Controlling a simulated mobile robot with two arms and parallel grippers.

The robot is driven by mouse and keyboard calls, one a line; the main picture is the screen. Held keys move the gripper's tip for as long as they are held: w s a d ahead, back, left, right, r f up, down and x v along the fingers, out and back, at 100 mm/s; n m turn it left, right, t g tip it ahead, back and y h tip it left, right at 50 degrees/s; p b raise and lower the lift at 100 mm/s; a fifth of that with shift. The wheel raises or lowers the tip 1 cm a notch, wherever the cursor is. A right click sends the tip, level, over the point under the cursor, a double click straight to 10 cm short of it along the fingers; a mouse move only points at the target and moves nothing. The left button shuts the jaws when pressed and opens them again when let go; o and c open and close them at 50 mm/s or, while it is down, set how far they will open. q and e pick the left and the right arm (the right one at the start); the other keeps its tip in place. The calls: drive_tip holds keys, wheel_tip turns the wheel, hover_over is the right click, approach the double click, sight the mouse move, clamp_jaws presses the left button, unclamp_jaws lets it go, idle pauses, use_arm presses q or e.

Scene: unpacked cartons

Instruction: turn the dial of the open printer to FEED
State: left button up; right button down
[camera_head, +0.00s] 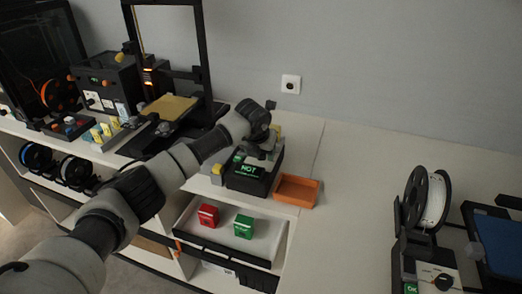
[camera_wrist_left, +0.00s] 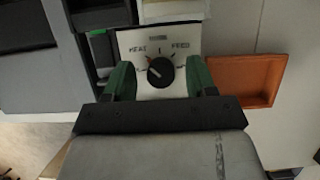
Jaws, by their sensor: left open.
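My left gripper (camera_head: 260,152) is over a black box with a lit green HOT display (camera_head: 248,169). In the left wrist view, a round black dial (camera_wrist_left: 160,71) sits on a white panel (camera_wrist_left: 138,40) marked HEAT at left and FEED at right. Its orange mark points up and left, towards HEAT. The open gripper's green fingers (camera_wrist_left: 160,80) stand on either side of the dial; whether they touch it is unclear. The open-framed printer (camera_head: 205,65), with a yellow plate on its bed, stands to the left. The head view hides this dial behind my gripper. My right gripper is not seen.
An orange tray (camera_head: 297,191) lies right of the box. An open drawer (camera_head: 270,262) below holds a red and a green block. Another machine with a white spool (camera_head: 432,200) and its own dial (camera_head: 443,282) stands at right. The countertop between is clear.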

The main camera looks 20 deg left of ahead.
use_arm(q)
drive_tip(key=c, duration=0.9)
drive_tip(key=m+h+b, duration=0.1)
drive_tip(key=m+b, duration=0.2)
drive_tip(key=shift+a+f, duration=0.1)
drive_tip(key=shift+f, duration=0.05)
drive_tip(key=m+h+b, duration=0.1)
drive_tip(key=m, duration=0.1)
drive_tip(key=m+g+b, duration=0.1)
drive_tip(key=m, duration=0.1)
drive_tip(key=shift+m+h, duration=0.4)
drive_tip(key=m+b, duration=0.1)
drive_tip(key=m, duration=0.1)
drive_tip(key=m+g+h+b, duration=0.1)
drive_tip(key=m, duration=0.2)
drive_tip(key=shift+w+g+b, duration=0.1)
drive_tip(key=shift+g+b, duration=0.2)
drive_tip(key=shift+r+m+g+h+b, duration=0.2)
drive_tip(key=shift+m+g, duration=0.25)
drive_tip(key=shift+m, duration=0.8)
drive_tip(key=shift+m+g+h+b, duration=0.1)
drive_tip(key=shift+m+g+b, duration=0.3)
drive_tip(key=shift+m, duration=0.85)
drive_tip(key=shift+a, duration=0.1)
